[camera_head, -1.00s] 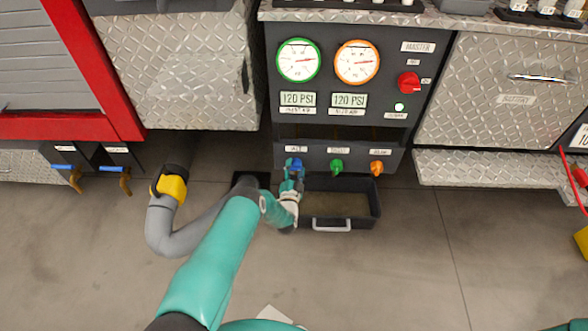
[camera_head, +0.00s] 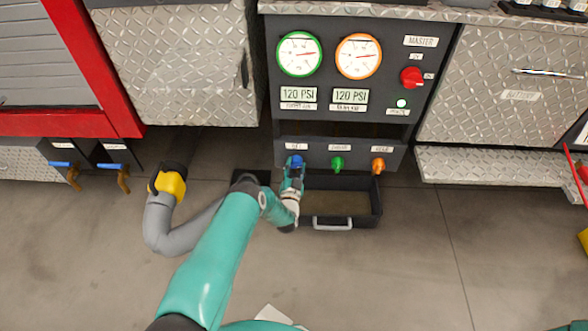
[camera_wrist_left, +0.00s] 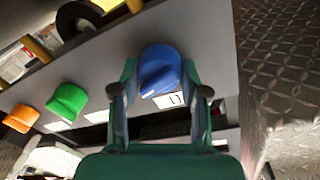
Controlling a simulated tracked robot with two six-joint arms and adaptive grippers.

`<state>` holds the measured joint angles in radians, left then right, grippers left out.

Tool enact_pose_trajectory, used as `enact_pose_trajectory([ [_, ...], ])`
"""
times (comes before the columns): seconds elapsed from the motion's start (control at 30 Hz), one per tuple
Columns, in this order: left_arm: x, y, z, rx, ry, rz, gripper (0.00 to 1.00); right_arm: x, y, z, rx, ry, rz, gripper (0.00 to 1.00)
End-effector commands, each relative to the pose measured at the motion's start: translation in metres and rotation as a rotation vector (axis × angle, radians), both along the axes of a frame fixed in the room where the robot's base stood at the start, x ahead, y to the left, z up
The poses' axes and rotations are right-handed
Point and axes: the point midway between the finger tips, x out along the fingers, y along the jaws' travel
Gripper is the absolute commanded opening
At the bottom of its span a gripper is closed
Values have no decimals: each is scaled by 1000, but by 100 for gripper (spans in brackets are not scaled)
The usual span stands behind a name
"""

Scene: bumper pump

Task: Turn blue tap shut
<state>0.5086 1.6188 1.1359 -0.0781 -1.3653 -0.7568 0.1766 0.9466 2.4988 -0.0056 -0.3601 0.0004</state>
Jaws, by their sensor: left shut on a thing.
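The blue tap (camera_head: 295,161) is the leftmost of three knobs on the lower strip of the dark pump panel. My left gripper (camera_head: 293,171) is at the tap, its fingers shut on it, with the arm reaching up from below. In the left wrist view the blue tap (camera_wrist_left: 159,72) sits between the two fingertips of my left gripper (camera_wrist_left: 160,98), its ridge tilted. A small part of the tap is hidden by the fingers in the head view. My right gripper is not in view.
A green tap (camera_head: 338,163) and an orange tap (camera_head: 378,165) sit to the right. A black tray (camera_head: 332,222) lies below on the floor. A grey hose with a yellow collar (camera_head: 171,184) is at left. Two gauges and a red master switch (camera_head: 411,77) are above.

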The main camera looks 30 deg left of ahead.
Motion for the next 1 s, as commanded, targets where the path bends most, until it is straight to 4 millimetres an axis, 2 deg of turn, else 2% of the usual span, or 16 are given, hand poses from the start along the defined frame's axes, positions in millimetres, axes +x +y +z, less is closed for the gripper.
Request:
enact_pose_trajectory([
  [0.2, -1, 1, -3, -173, -107, 2, 10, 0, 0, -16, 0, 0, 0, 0],
  [1.0, -2, 3, -4, -815, -503, 8, 10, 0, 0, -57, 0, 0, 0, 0],
])
